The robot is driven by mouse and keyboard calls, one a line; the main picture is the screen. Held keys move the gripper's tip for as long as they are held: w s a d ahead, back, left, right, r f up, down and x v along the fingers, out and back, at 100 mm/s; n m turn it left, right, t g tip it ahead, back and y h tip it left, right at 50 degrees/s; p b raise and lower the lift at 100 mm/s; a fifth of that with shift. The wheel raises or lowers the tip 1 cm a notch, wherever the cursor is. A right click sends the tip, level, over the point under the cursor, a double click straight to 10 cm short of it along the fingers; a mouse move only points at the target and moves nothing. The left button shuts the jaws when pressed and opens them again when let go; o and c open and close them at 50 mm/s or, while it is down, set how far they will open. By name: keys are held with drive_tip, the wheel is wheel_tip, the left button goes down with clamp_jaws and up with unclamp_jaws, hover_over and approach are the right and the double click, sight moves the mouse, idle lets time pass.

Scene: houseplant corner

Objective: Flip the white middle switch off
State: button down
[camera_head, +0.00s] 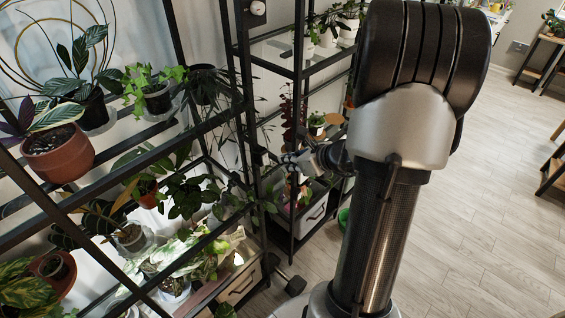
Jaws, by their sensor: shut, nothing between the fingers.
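I cannot make out the white middle switch in the head view; it may be hidden or too small to see. My gripper (294,161) shows small beside the dark upright posts of the shelving, at the end of my arm, left of my column. It is shut with nothing in it. I cannot tell whether its tips touch the post or the plants behind it.
Black metal shelves (112,163) with several potted plants fill the left. A terracotta pot (58,152) stands on an upper shelf. A white drawer box (313,213) sits low behind my arm. The pale wood floor (480,220) is open on the right.

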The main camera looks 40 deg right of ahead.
drive_tip(key=s+r+p, duration=0.1)
drive_tip(key=s+r, duration=0.2)
drive_tip(key=r, duration=0.3)
drive_tip(key=shift+s+d+p, duration=0.3)
drive_tip(key=shift+s+p, duration=0.05)
